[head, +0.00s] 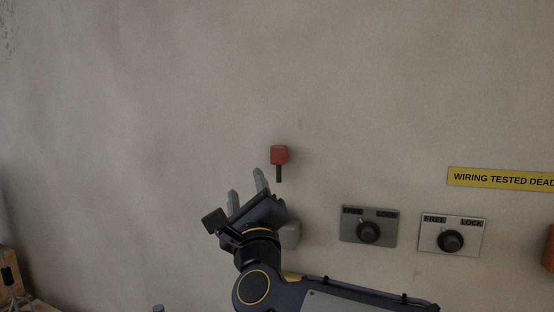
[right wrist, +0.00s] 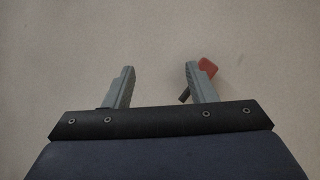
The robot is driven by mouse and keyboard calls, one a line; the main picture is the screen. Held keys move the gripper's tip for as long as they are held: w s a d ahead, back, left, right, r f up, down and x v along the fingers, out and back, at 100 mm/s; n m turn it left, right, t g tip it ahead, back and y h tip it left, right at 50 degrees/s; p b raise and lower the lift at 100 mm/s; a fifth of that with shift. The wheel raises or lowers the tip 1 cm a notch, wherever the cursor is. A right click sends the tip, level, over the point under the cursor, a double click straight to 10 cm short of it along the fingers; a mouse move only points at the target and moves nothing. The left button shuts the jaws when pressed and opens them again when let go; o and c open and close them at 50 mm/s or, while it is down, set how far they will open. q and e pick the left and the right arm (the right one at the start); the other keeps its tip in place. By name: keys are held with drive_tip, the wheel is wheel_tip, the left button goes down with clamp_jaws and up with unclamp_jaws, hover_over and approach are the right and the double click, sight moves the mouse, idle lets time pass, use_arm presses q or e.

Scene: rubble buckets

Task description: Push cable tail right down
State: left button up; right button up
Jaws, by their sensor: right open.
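A short cable tail, a red cap (head: 279,155) with a black stub (head: 279,173) below it, sticks out from the wall above the middle. My right gripper (head: 246,186) is open and empty, its fingers pointing up, just left of and a little below the red cap. In the right wrist view the jaws (right wrist: 160,72) are wide apart with bare wall between them. The red cap (right wrist: 208,67) shows there just outside the right finger, which partly hides the stub (right wrist: 184,95). I cannot tell if they touch. My left gripper is not in view.
Two FREE/LOCK plates with black knobs, one grey (head: 352,238) and one paler (head: 428,240), sit on the wall right of my arm. A yellow "WIRING TESTED DEAD" label (head: 500,179) is above them. A pale box (head: 291,236) is partly behind my gripper. The upper wall is clear.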

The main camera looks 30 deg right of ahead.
sight(277, 157)
drive_tip(key=w+d+r+m+g+h+p, duration=0.1)
drive_tip(key=d+m+g+h, duration=0.1)
drive_tip(key=m, duration=0.3)
drive_tip(key=w+d+r+m+g+h+p, duration=0.1)
drive_tip(key=d+r+m+g+h, duration=0.1)
drive_tip(key=m+h, duration=0.3)
drive_tip(key=w+d+r+m+g+h+p, duration=0.1)
drive_tip(key=d+r+m+g+h+p, duration=0.1)
drive_tip(key=d+m+g+h, duration=0.1)
drive_tip(key=shift+w+d+m+h, duration=0.2)
drive_tip(key=shift+d+m, duration=0.15)
drive_tip(key=shift+m, duration=0.3)
drive_tip(key=shift+w+d+m+h, duration=0.15)
drive_tip(key=shift+d+m, duration=0.2)
drive_tip(key=shift+m, duration=0.3)
drive_tip(key=shift+c, duration=0.3)
